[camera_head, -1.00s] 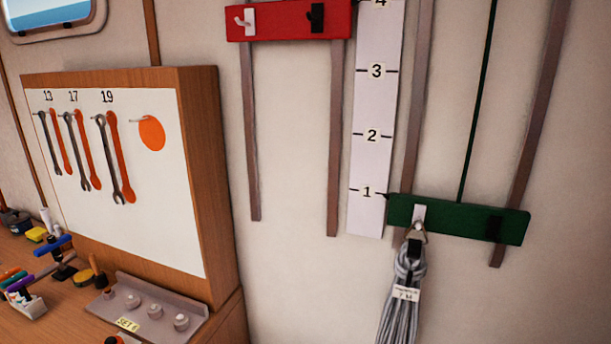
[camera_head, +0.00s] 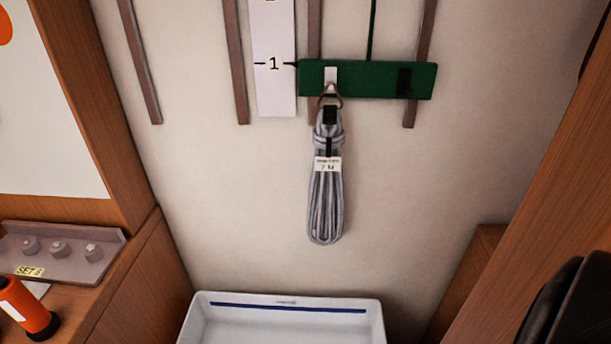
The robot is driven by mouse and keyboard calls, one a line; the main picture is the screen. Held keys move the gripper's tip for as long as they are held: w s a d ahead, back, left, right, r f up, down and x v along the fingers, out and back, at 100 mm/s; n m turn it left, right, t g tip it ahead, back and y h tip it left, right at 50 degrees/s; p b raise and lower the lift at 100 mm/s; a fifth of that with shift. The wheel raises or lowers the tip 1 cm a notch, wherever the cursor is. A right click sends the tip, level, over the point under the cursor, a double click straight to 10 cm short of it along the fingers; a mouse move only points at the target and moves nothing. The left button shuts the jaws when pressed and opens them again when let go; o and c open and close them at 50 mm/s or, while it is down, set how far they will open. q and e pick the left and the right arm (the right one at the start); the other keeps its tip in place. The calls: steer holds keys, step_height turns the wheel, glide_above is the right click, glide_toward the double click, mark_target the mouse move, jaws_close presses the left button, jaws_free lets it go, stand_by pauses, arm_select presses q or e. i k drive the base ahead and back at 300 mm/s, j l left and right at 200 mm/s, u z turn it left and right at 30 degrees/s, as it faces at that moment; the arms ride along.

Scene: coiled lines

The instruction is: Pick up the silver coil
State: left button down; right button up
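The silver coil (camera_head: 325,205) is a bundle of grey line with a white tag reading what looks like 7 M. It hangs by a metal ring from the white hook (camera_head: 330,75) on the green board (camera_head: 368,80), flat against the wall. The coil is fully in view and nothing covers it. Neither of my grippers shows in the head view.
A white bin (camera_head: 285,304) with a blue stripe stands below the coil. A black hook (camera_head: 404,82) on the green board is empty. A wooden bench with a bolt rack (camera_head: 62,250) and an orange cylinder (camera_head: 25,307) is at left. Wooden panels bound the right; a dark object (camera_head: 570,305) is lower right.

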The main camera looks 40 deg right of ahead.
mark_target(326, 211)
steer(key=i+j+z, duration=0.25)
steer(key=j+z, duration=0.2)
steer(key=j, duration=0.15)
steer(key=i+j+z, duration=0.25)
steer(key=k+j, duration=0.05)
steer(key=j, duration=0.05)
